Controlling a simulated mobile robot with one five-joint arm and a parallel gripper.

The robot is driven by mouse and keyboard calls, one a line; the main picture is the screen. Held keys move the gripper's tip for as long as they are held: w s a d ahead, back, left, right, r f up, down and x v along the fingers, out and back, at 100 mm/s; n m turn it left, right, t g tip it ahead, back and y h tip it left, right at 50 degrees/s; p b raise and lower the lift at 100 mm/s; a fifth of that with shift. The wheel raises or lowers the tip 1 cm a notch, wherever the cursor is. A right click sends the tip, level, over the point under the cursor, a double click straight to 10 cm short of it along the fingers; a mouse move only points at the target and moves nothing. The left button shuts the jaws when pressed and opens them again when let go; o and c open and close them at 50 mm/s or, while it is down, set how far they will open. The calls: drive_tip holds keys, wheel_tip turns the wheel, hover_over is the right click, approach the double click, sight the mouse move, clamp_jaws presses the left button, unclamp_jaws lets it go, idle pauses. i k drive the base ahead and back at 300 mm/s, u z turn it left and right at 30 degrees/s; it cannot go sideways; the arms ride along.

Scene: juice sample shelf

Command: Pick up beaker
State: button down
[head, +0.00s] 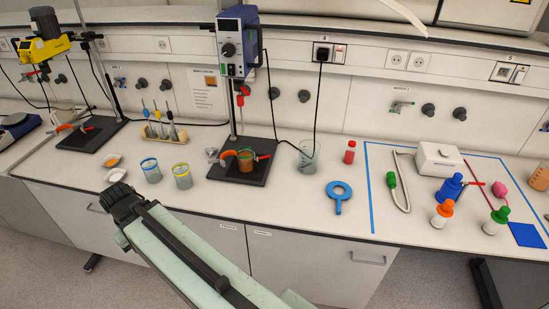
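Several beakers stand on the white bench. One has a blue rim (151,171) and one beside it a yellow rim (183,177). A clear, larger beaker (308,157) stands right of the middle stirrer stand. A beaker with orange-brown content (245,160) is held at that stand over its black base. Another with orange content (540,177) is at the far right edge, partly cut off. My pale green arm reaches up from the bottom, and its black end, my gripper (124,204), is near the front bench edge, apart from the beakers. No separate fingers can be made out.
A stirrer stand (238,60) rises behind the beakers; another with a yellow motor (43,45) is at left. Blue tape encloses several items at right.

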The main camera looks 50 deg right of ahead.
sight(245, 153)
drive_tip(key=u, duration=1.55)
drive_tip(key=k, duration=0.55)
drive_tip(key=z, duration=0.15)
